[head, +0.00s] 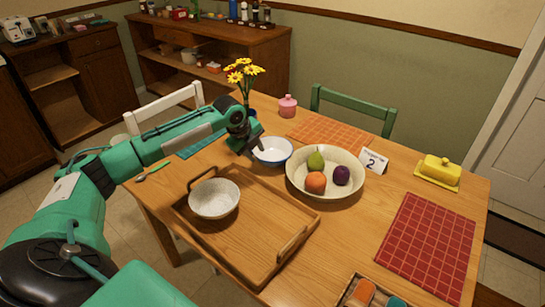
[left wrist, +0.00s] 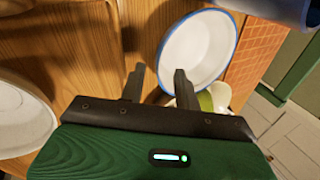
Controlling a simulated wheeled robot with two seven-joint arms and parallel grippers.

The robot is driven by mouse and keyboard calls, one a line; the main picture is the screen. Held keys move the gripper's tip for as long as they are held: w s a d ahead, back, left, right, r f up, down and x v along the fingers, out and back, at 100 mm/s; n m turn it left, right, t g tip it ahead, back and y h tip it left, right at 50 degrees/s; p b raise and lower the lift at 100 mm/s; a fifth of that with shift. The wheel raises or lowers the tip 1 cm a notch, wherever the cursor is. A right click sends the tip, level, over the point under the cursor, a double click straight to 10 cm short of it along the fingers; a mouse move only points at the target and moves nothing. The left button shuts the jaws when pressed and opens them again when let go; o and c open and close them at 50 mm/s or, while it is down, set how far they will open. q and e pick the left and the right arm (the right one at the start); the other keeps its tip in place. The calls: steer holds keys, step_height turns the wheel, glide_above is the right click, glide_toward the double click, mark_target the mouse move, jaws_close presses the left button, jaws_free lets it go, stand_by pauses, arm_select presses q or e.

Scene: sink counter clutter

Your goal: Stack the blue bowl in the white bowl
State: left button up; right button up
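The blue bowl (head: 272,153), white inside with a blue rim, stands upright on the table beyond the tray. My left gripper (head: 252,147) is at its left side, fingers pointing down. In the left wrist view the gripper (left wrist: 159,83) is open, with the near rim of the blue bowl (left wrist: 200,50) between its fingers. One fingertip overlaps the bowl's inside and the other is outside; contact cannot be told. The white bowl (head: 214,198), speckled, stands empty and upright on the left part of the wooden tray. My right gripper is not in view.
The wooden tray (head: 262,238) has raised handles. A large cream bowl (head: 297,184) with a pear, an orange and a plum stands right of the blue bowl. A flower vase (head: 249,108) is behind my left gripper. A number card (head: 372,163) and butter dish (head: 438,170) stand right.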

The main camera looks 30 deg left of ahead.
mark_target(259, 158)
arm_select(q)
steer(key=x, duration=0.5)
steer(key=shift+w+a+f, duration=0.15)
steer(key=shift+a, duration=0.1)
jaws_close()
stand_by(1.2)
